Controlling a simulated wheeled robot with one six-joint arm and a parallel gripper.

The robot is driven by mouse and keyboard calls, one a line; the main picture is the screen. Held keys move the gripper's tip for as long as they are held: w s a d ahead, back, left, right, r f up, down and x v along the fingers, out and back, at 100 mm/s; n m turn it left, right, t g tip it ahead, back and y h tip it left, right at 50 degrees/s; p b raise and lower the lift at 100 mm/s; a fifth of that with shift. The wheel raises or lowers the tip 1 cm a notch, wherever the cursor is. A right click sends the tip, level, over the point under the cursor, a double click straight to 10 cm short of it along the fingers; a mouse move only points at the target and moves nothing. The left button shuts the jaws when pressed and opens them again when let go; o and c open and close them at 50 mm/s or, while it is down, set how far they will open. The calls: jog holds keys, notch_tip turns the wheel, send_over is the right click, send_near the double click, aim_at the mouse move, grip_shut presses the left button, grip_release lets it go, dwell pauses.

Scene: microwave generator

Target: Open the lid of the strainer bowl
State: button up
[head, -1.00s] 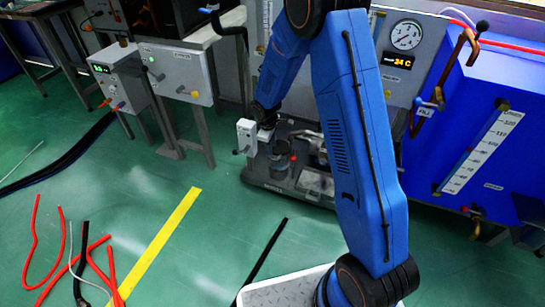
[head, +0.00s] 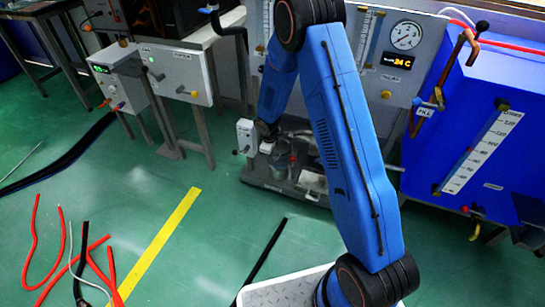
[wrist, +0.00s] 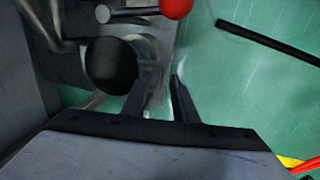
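The strainer bowl (head: 280,163) looks like a small grey see-through cup on the low grey base plate (head: 262,183) on the floor. I cannot make out its lid clearly. A small red knob shows beside the bowl. My gripper (head: 268,136) hangs just above and behind the bowl, small and partly hidden. In the wrist view, the two dark fingers of my gripper (wrist: 165,82) stand apart with a gap and nothing clear between them. A dark round part (wrist: 111,65) lies left of the fingers. A red ball (wrist: 176,7) on a metal rod is at the top.
A white box (head: 246,136) stands left of the gripper. A gauge panel (head: 405,60) and a blue tank (head: 465,125) are at the right. A yellow strip (head: 160,243), red hoses (head: 98,262) and a black bar (head: 264,252) lie on the green floor.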

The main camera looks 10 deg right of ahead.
grip_shut()
dwell(1.3)
